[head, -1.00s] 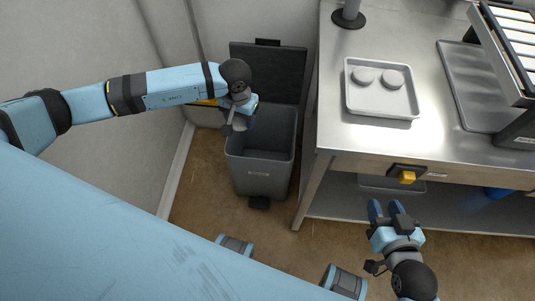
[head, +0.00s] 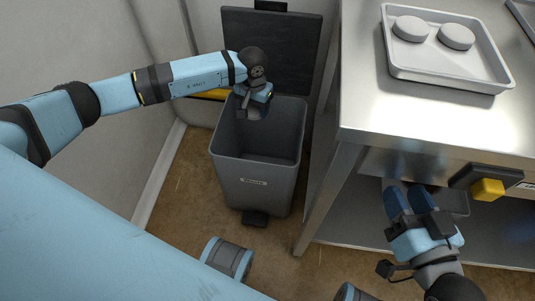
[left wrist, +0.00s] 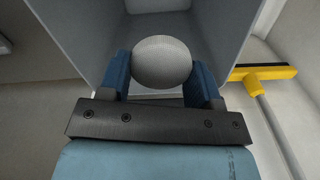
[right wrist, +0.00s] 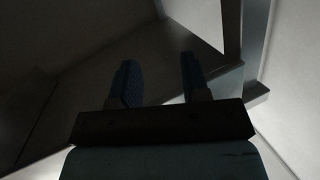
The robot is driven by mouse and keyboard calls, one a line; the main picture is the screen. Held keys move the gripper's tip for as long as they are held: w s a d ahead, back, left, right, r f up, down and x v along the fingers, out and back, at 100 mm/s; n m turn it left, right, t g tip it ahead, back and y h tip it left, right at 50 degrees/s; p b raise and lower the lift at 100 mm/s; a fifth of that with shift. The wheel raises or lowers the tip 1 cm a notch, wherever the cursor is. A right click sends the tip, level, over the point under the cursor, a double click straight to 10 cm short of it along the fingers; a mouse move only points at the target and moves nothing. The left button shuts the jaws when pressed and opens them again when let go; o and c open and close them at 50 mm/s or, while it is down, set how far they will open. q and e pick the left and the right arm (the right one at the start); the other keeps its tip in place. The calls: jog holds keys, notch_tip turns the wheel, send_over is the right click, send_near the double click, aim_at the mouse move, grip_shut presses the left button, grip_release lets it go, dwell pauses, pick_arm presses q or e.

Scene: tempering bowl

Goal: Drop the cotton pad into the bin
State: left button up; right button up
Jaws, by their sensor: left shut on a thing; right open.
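The cotton pad (left wrist: 162,62) is a round, pale grey disc in the left wrist view. My left gripper (left wrist: 160,75) is shut on it, with one blue finger at each side. In the head view my left gripper (head: 252,108) hangs over the mouth of the grey bin (head: 254,178); the pad is hard to make out there. The bin's lid (head: 270,45) stands open against the wall. The bin's inside walls surround the pad in the left wrist view (left wrist: 215,30).
A steel table (head: 362,105) stands right of the bin, bearing a tray (head: 440,70) with two round pale pads (head: 410,28). A yellow knob (head: 487,190) sits on the table front, near my right gripper.

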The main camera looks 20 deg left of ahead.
pick_arm(q)
jog(key=shift+w+f, duration=0.1)
jog(key=shift+f, duration=0.15)
jog(key=shift+f+b, duration=1.5)
jog(key=shift+f, duration=1.3)
pick_arm(e)
jog(key=shift+w+d+r+n+t, duration=0.1)
jog(key=shift+w+d+n+t, duration=0.2)
jog(key=shift+w+n, duration=0.25)
jog(key=shift+w+d+r+n+t, duration=0.1)
jog(key=shift+w+d+n+t, duration=0.1)
jog(key=shift+w+n+t, duration=0.25)
pick_arm(q)
jog(key=o, duration=1)
pick_arm(e)
jog(key=shift+s, duration=0.1)
pick_arm(q)
jog(key=shift+r, duration=0.1)
